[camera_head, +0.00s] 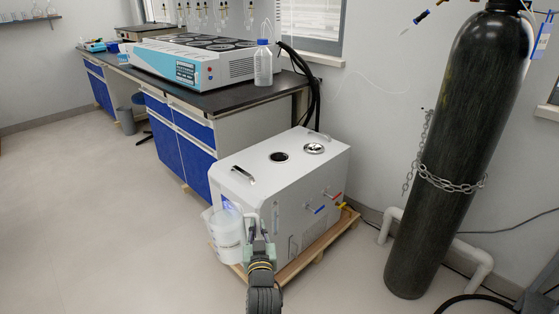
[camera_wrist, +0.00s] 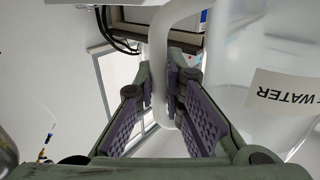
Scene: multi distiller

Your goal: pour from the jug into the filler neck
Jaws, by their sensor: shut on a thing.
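A translucent white jug (camera_head: 224,230) is beside the front left end of a white machine, low in the head view. It looks close to upright. My gripper (camera_head: 259,240) is shut on the jug's handle; the wrist view shows my gripper's purple pads (camera_wrist: 161,88) on both sides of the pale handle (camera_wrist: 165,40). The jug's body (camera_wrist: 235,75), with a label reading "WATER", fills the right of that view. The machine's top (camera_head: 250,165) has a dark round opening (camera_head: 279,157), apparently the filler neck, apart from the jug. The liquid level is unclear.
A second round metal fitting (camera_head: 314,148) and a black handle (camera_head: 243,174) are on the machine's top. The machine stands on a wooden pallet (camera_head: 300,262). A chained dark gas cylinder (camera_head: 450,130) stands at right. A bench (camera_head: 235,97) is behind. Floor at left is clear.

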